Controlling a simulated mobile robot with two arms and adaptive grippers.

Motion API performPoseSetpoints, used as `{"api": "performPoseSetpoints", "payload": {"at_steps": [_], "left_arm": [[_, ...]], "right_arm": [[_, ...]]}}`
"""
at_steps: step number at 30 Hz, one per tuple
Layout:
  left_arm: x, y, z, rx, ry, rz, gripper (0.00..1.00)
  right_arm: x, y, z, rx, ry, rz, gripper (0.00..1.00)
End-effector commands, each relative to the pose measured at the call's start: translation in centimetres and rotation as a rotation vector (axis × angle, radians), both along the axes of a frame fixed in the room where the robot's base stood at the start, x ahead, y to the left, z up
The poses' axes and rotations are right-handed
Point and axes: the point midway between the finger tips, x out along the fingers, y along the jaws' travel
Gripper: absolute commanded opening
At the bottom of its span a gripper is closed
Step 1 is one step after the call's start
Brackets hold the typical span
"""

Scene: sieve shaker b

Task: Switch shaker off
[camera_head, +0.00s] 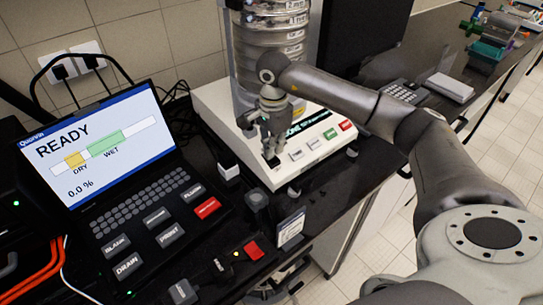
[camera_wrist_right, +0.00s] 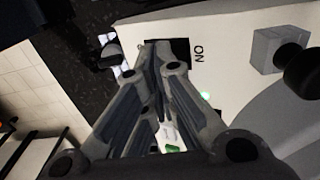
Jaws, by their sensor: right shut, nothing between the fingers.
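The sieve shaker (camera_head: 245,110) is a white base with a stack of clear and metal sieves (camera_head: 272,50) on top. Its front panel carries a dark display, and white, green and red buttons. My right gripper (camera_head: 271,154) is shut and empty, pointing down at the left end of this panel. In the right wrist view, the gripper's fingertips (camera_wrist_right: 163,52) are at a black rocker switch (camera_wrist_right: 181,50) beside the letters "ON". The fingers hide part of the switch; I cannot tell whether they touch it. My left gripper is not in view.
A laptop-like instrument (camera_head: 100,135) showing "READY" stands on the left of the black bench, with wall sockets (camera_head: 72,62) behind. A dark monitor (camera_head: 365,35), a keyboard (camera_head: 404,91) and a white box (camera_head: 449,87) stand to the right. Tiled floor lies beyond the bench edge.

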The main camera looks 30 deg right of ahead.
Motion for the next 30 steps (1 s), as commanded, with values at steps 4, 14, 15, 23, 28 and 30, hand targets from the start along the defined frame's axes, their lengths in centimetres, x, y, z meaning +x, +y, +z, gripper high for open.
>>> {"api": "performPoseSetpoints", "payload": {"at_steps": [4, 14, 15, 23, 28, 30], "left_arm": [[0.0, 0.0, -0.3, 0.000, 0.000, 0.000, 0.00], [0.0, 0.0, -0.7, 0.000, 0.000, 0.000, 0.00], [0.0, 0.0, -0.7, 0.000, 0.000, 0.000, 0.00], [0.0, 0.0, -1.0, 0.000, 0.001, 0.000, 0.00], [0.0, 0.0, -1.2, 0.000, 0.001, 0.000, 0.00], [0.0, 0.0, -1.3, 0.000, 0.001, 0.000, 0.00]], "right_arm": [[0.0, 0.0, -0.3, 0.000, 0.000, 0.000, 0.00], [0.0, 0.0, -0.8, 0.000, 0.000, 0.000, 0.00], [0.0, 0.0, -0.9, 0.000, 0.000, 0.000, 0.00], [0.0, 0.0, -1.3, 0.000, 0.000, 0.000, 0.00], [0.0, 0.0, -1.5, 0.000, 0.000, 0.000, 0.00], [0.0, 0.0, -1.6, 0.000, 0.000, 0.000, 0.00]]}}
